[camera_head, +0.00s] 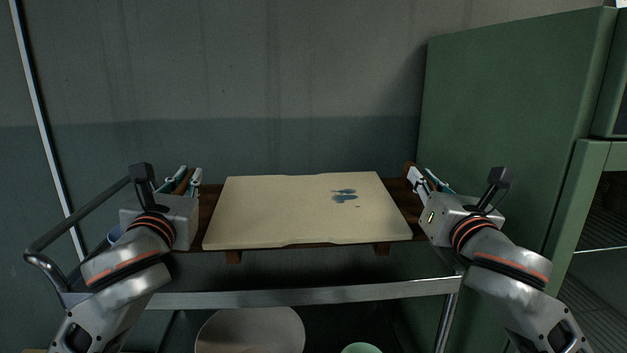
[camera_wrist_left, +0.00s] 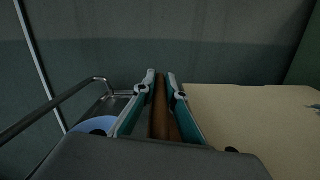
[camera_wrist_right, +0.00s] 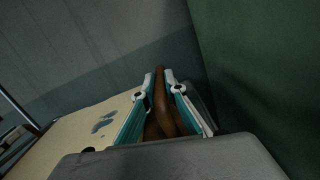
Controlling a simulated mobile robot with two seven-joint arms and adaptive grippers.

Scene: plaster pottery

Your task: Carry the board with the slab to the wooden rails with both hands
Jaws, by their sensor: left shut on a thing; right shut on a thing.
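The board (camera_head: 208,205) is dark brown wood with a handle at each end and short feet below. The pale cream slab (camera_head: 290,212) lies flat on it, with a blue-grey stain near its right side. My left gripper (camera_head: 189,177) is shut on the board's left handle; that handle (camera_wrist_left: 160,110) shows between the fingers in the left wrist view. My right gripper (camera_head: 420,178) is shut on the right handle, which also shows in the right wrist view (camera_wrist_right: 160,105). The board looks about level. I cannot make out the wooden rails.
A metal cart (camera_head: 310,294) with a curved push handle (camera_head: 75,224) stands below the board. A pale bowl (camera_head: 250,330) and a green bowl (camera_head: 361,348) are lower down. A blue round vessel (camera_wrist_left: 95,125) is at the left. A green cabinet (camera_head: 510,120) stands close on the right.

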